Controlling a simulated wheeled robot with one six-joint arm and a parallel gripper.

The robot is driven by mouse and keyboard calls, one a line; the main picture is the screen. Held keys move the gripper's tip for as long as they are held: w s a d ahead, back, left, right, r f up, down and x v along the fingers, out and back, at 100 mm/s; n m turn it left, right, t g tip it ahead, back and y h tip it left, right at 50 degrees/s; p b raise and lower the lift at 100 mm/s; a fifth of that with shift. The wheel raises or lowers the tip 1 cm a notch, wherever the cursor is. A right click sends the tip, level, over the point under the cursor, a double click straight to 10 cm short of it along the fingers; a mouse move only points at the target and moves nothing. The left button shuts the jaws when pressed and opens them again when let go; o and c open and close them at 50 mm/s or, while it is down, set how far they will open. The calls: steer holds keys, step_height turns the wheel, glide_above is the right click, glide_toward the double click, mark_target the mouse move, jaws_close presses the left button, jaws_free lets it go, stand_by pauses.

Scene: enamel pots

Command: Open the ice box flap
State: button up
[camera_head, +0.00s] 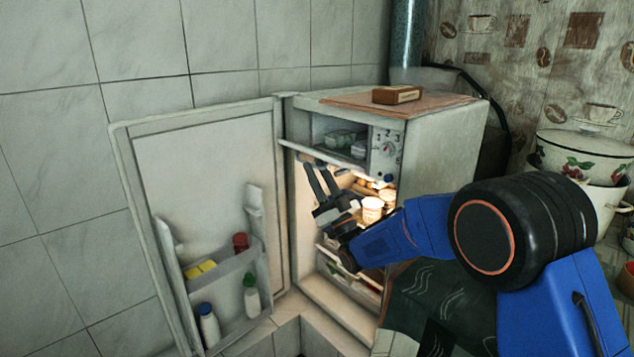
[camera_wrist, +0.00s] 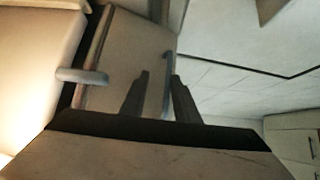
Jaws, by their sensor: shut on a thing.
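The ice box flap (camera_head: 322,155) is at the top of the open fridge. It is folded down and out, roughly level, so the ice box (camera_head: 346,140) above it is open to view with packets inside. My gripper (camera_head: 316,165) is just under the flap's outer edge, fingers pointing up. In the wrist view, the pale flap panel (camera_wrist: 125,62) fills the upper middle. A thin grey handle (camera_wrist: 167,82) at its right edge lies between the fingers of my gripper (camera_wrist: 158,78), which are shut on it. The fingertips' exact contact is partly hidden.
The fridge door (camera_head: 200,165) stands wide open on the left, with bottles in its shelf. A dial (camera_head: 387,147) is right of the ice box. Lit shelves with jars (camera_head: 372,210) lie below. A brown box (camera_head: 397,94) sits on top; an enamel pot (camera_head: 585,155) is at right.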

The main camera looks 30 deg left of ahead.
step_height(320, 180, up, 7)
steer(key=shift+w+f, duration=0.15)
stand_by(0.4)
